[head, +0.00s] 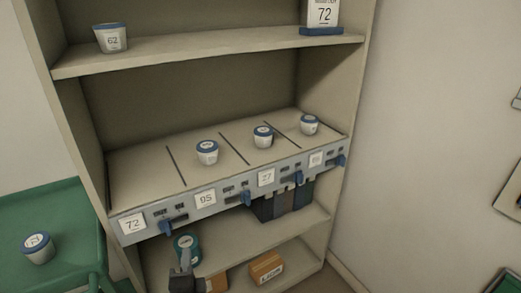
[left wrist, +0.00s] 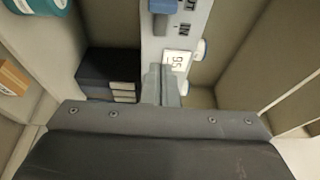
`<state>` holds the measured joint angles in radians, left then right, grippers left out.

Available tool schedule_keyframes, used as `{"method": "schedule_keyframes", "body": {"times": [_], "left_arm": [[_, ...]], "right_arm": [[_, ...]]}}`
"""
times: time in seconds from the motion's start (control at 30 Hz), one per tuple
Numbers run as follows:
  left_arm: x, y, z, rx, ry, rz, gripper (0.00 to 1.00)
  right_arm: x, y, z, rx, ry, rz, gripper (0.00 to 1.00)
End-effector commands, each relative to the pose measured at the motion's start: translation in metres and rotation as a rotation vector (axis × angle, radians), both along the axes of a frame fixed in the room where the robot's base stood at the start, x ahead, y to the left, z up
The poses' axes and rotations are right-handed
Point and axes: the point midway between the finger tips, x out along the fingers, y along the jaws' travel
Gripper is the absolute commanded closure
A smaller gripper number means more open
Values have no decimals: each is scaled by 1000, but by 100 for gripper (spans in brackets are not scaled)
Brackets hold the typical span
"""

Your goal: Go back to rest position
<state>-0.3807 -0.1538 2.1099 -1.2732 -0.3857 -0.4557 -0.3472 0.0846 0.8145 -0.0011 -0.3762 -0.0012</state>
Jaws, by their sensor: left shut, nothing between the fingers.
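My left gripper (head: 186,256) is at the lower front of the shelf unit, below the labelled front strip (head: 215,192). It overlaps a teal-lidded tub (head: 187,240) on the lower shelf in the head view; I cannot tell whether they touch. In the left wrist view the fingers (left wrist: 163,84) are together and empty. They point at the strip near a white label (left wrist: 178,62) that seems to read 95. My right gripper is in neither view.
Several blue-lidded tubs stand on the middle shelf, one of them here (head: 207,153). Tub 62 (head: 110,39) is on the upper shelf. Another tub (head: 37,247) sits on a green cart (head: 60,203). Blue levers (head: 246,198) stick out from the strip. Dark boxes (head: 282,203) and an orange-brown box (head: 266,268) are below.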

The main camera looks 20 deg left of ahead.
Motion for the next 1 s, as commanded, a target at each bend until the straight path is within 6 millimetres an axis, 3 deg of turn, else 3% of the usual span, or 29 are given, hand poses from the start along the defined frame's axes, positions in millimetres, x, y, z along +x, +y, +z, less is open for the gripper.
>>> {"method": "schedule_keyframes", "body": {"times": [0.13,0.23,0.37,0.47,0.6,0.77,0.9,1.0], "left_arm": [[2,-1,-8,-21,15,-9,100],[6,-6,-37,-95,60,-34,100],[5,-17,-102,-268,165,-70,100],[-7,-25,-159,-426,256,-71,100],[-40,-32,-232,-642,376,-27,100],[-95,-35,-302,-875,498,87,100],[-158,-33,-350,-1059,587,243,100],[-208,-29,-376,-1174,633,382,100]], "right_arm": [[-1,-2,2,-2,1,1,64],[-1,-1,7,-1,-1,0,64],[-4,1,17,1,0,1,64],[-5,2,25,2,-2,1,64],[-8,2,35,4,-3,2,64],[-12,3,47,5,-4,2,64],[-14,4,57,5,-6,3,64],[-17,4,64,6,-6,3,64]]}}
